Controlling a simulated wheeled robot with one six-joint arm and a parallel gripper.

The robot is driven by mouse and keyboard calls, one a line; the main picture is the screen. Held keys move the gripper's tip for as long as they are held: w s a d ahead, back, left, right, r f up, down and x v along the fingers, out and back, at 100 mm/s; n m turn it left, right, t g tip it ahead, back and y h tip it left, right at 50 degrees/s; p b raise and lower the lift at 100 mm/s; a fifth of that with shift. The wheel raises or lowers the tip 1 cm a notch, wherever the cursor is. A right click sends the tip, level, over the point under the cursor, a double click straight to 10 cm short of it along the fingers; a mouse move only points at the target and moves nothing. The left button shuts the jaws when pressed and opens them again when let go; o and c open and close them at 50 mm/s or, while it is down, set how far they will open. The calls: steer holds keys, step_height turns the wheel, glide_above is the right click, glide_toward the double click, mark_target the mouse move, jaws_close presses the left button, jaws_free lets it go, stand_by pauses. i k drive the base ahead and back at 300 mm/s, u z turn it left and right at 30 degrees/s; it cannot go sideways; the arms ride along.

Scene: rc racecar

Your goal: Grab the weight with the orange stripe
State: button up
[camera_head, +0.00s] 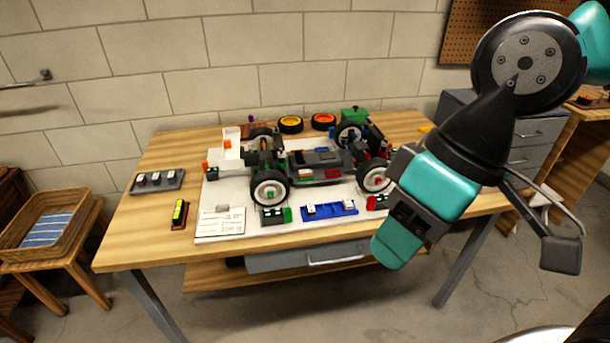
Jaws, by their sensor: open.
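My gripper (482,210) hangs at the right, above the table's right front part. It is open and empty; one dark finger (562,254) shows at the right, and the other is partly hidden behind my teal wrist. A grey tray (146,187) with several small dark pieces with pale tops lies at the table's left end, far to the left of my gripper. These may be weights. I cannot make out an orange stripe on any of them. Small orange pieces (205,165) show at the white mat's left edge, too small to identify.
A racecar chassis (318,160) stands on the white mat (212,195) on the wooden table (122,243). A blue tray (330,212) and small parts lie at the front. Orange-rimmed wheels (290,124) lie behind. A basket (78,232) stands at left.

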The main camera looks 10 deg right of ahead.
mark_target(307, 173)
steer(key=u, duration=0.45)
steer(key=k, duration=0.5)
steer(key=u, duration=0.85)
steer(key=i, duration=1.3)
steer(key=z, duration=1.15)
steer(key=i, duration=0.7)
steer(key=z, duration=0.75)
